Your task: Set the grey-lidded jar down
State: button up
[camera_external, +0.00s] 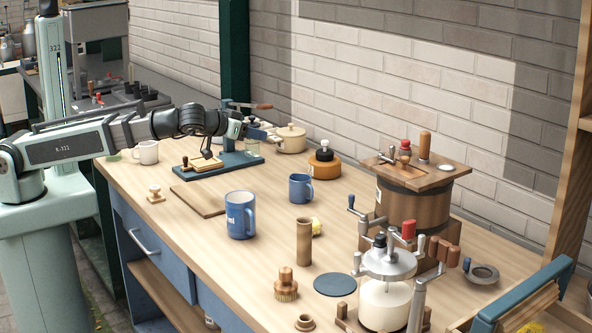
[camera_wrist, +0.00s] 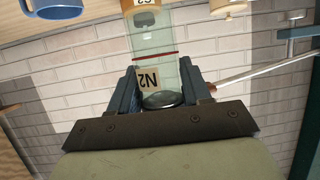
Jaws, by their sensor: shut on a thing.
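The jar (camera_wrist: 150,72) is clear greenish glass with a red line around it and a tan label reading N2. In the wrist view its grey lid (camera_wrist: 162,99) sits between the fingers of my gripper (camera_wrist: 160,92), which is shut on the jar's lidded end. In the external view my gripper (camera_external: 254,133) is over the far side of the bench, and the glass jar (camera_external: 252,147) shows partly below it. The arm and gripper hide part of it. I cannot tell whether its base touches the surface.
A blue board (camera_external: 236,165) lies in front of the jar. A cream lidded pot (camera_external: 291,140) and an orange-based pot (camera_external: 324,167) stand to the right. Blue mugs (camera_external: 240,216) are nearer. A wooden churn (camera_external: 412,207) stands further right.

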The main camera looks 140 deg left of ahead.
jog(key=s+d+n+g+h, duration=0.1)
jog(key=s+d+n+g, duration=0.1)
jog(key=s+n+g, duration=0.3)
jog(key=shift+m+t, duration=0.5)
jog(key=shift+m, duration=0.1)
jog(key=shift+s+d+f, duration=0.1)
jog(key=shift+s+f, duration=0.05)
jog(key=shift+f, duration=2.5)
jog(key=shift+s+d+f, duration=0.1)
jog(key=shift+s+f, duration=0.05)
jog(key=shift+f, duration=2.45)
jog(key=o, duration=1.1)
jog(key=shift+f, duration=0.1)
jog(key=shift+o, duration=0.2)
jog(key=shift+w+d+r, duration=0.15)
jog(key=shift+d+r, duration=0.1)
jog(key=v, duration=1.1)
